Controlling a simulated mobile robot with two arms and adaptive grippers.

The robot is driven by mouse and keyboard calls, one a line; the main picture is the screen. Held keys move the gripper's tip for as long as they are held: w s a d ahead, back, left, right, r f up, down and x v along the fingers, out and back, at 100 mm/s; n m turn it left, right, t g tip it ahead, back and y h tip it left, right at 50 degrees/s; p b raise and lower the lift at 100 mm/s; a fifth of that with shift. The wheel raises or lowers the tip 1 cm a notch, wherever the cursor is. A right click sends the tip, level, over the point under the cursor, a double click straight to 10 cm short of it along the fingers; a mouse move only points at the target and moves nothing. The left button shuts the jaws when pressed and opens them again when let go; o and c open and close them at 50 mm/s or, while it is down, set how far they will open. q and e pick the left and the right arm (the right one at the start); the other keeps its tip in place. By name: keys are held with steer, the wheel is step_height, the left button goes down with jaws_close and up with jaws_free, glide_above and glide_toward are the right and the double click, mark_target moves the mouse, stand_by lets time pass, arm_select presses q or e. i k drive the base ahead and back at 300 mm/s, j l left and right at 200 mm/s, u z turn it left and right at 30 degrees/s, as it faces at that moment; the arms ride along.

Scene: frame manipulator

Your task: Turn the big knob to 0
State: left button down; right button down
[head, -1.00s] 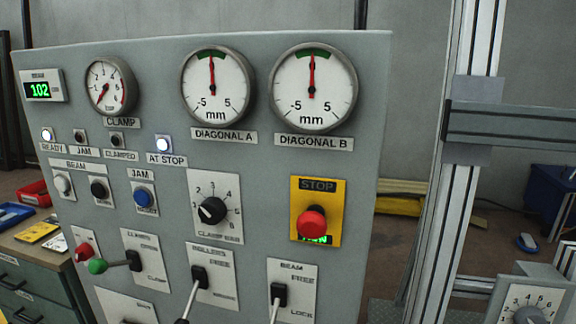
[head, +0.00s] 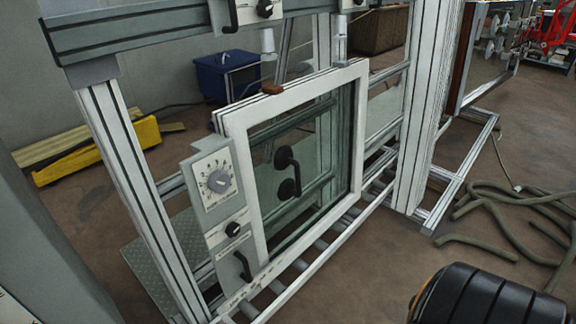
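A grey round knob (head: 218,181) sits on a white numbered dial plate (head: 214,178) on a small grey panel at the left side of the white window frame (head: 358,130). It is the largest dial knob in the head view. Its numerals are small, and I cannot tell surely where its pointer stands. A smaller black knob (head: 233,229) and a black handle (head: 242,266) are below it on the same panel. Neither gripper shows. A dark rounded part, probably of my own arm, fills the lower right corner, well away from the knob.
Aluminium posts (head: 135,190) stand left of the panel, with a grey crossbeam (head: 150,32) above. A black double handle (head: 287,172) is on the glass. Rollers lie under the frame. Green hoses (head: 515,207) lie on the floor at right. A blue bin (head: 226,75) stands behind.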

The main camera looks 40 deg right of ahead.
mark_target(218, 181)
steer(key=z, duration=0.85)
steer(key=i+l+u, duration=0.15)
steer(key=l, duration=0.15)
steer(key=i+l+u, duration=0.1)
steer(key=l, duration=0.2)
steer(key=l+u, duration=0.15)
steer(key=l, duration=0.15)
steer(key=i, duration=0.05)
